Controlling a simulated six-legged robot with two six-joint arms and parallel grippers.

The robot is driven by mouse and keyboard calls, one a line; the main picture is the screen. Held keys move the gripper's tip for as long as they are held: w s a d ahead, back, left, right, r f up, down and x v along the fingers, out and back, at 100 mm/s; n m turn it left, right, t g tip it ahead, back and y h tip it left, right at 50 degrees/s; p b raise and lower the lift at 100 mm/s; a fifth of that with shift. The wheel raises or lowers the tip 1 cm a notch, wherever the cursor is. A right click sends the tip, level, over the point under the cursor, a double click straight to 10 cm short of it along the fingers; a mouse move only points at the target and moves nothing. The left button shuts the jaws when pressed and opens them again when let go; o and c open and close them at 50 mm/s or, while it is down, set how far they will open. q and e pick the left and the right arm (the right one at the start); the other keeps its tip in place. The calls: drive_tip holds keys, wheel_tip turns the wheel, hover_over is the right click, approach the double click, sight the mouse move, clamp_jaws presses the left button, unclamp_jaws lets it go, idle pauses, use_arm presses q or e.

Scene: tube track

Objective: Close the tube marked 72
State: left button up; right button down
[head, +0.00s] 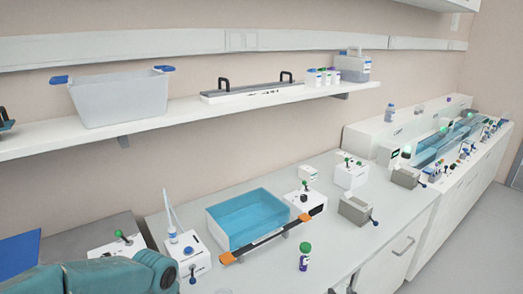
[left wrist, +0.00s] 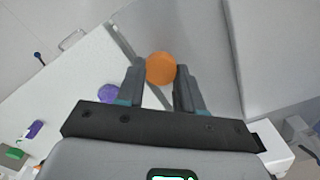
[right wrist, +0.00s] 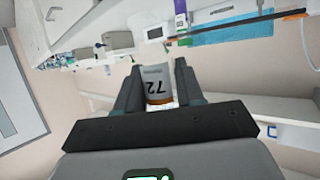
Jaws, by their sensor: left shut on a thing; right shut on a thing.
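In the right wrist view my right gripper (right wrist: 158,92) is shut on the tube marked 72 (right wrist: 157,82). The tube has a white label, with the number upside down in this view, and an orange band near the palm side. In the left wrist view my left gripper (left wrist: 159,88) is shut on a round orange cap (left wrist: 160,68), seen face on between the fingertips. The tube's mouth is not clearly visible. The held tube and cap cannot be made out in the head view, where a teal arm link of mine shows at the lower left.
A blue water bath (head: 245,217) stands on the bench with a dark bar with orange ends (head: 265,240) before it. A green-capped tube (head: 304,257) stands near the front edge. A purple disc (left wrist: 108,93) lies on the white surface. Several small devices stand behind.

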use_arm(q)
drive_tip(key=shift+w+d+n, duration=0.1)
drive_tip(key=shift+w+n, duration=0.1)
drive_tip(key=shift+n, duration=0.1)
use_arm(e)
drive_tip(key=shift+w+d+r, duration=0.15)
drive_tip(key=shift+w+r, duration=0.05)
drive_tip(key=s+a+f+n+g+y, duration=0.1)
drive_tip(key=s+a+f+n+y, duration=0.2)
drive_tip(key=a, duration=0.4)
drive_tip(key=s+a+f+n+g+y, duration=0.2)
drive_tip(key=s+a+f+n+y, duration=0.2)
drive_tip(key=a, duration=0.4)
drive_tip(key=shift+f+n+y, duration=0.4)
drive_tip(key=shift+f+y, duration=0.2)
drive_tip(key=shift+y, duration=0.2)
drive_tip(key=shift+s+a, duration=0.1)
